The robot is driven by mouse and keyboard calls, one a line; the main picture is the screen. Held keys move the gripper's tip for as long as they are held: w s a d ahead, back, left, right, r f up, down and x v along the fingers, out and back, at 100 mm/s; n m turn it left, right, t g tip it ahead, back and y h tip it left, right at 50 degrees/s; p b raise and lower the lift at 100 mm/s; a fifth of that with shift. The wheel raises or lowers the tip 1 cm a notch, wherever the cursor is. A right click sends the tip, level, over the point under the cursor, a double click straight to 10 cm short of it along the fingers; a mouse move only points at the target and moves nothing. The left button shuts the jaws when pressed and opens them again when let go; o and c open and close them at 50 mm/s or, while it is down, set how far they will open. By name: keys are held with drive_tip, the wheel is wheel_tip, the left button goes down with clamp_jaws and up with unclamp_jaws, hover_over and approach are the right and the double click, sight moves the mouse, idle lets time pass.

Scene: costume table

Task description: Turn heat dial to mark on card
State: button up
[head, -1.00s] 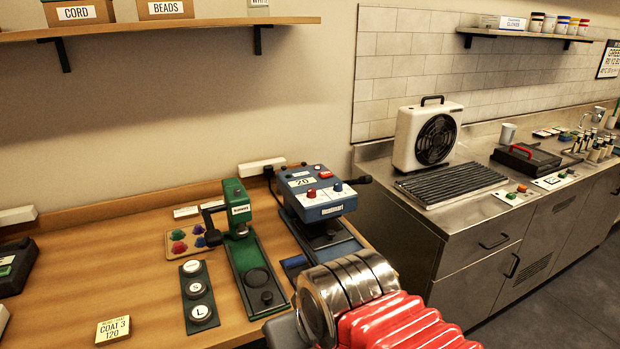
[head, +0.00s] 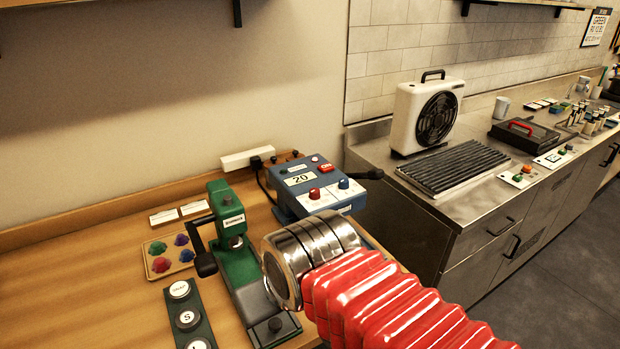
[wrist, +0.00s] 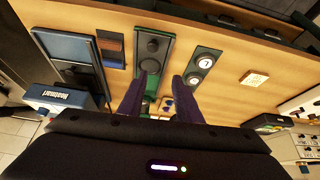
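The blue heat press (head: 300,205) stands at the back right of the wooden table, with a display reading 20. In the wrist view the press (wrist: 62,95) lies left of my gripper. A small cream card (wrist: 254,78) lies on the table to the right there, its print unreadable. My gripper (wrist: 160,76) has its two dark fingers apart and empty, above the green press. In the head view my arm hides the fingers.
The green hand press (head: 240,260) with a side lever stands left of the blue press. A tray of coloured pieces (head: 170,256) and a strip of round buttons (head: 186,318) lie farther left. A power strip (head: 247,158) is behind. A steel counter (head: 440,210) stands right.

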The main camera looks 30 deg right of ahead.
drive_tip(key=shift+w+a, duration=0.1)
drive_tip(key=shift+w, duration=0.15)
drive_tip(key=shift+o, duration=0.2)
drive_tip(key=shift+o, duration=0.8)
drive_tip(key=shift+r, duration=0.1)
drive_tip(key=shift+o, duration=0.2)
drive_tip(key=shift+w+r, duration=0.15)
drive_tip(key=shift+r, duration=0.05)
drive_tip(key=w+d+r+m+g, duration=0.3)
drive_tip(key=w+d+r+m, duration=0.5)
drive_tip(key=w+r, duration=0.45)
drive_tip(key=w+d+m+g, duration=0.1)
drive_tip(key=w+d+m, duration=0.2)
drive_tip(key=w+d, duration=0.2)
drive_tip(key=w+d+r+m+g, duration=0.1)
drive_tip(key=w+d+m, duration=0.2)
drive_tip(key=d, duration=0.8)
drive_tip(key=shift+w+d+r+g, duration=0.25)
drive_tip(key=shift+w+r+g, duration=0.05)
drive_tip(key=shift+w, duration=0.8)
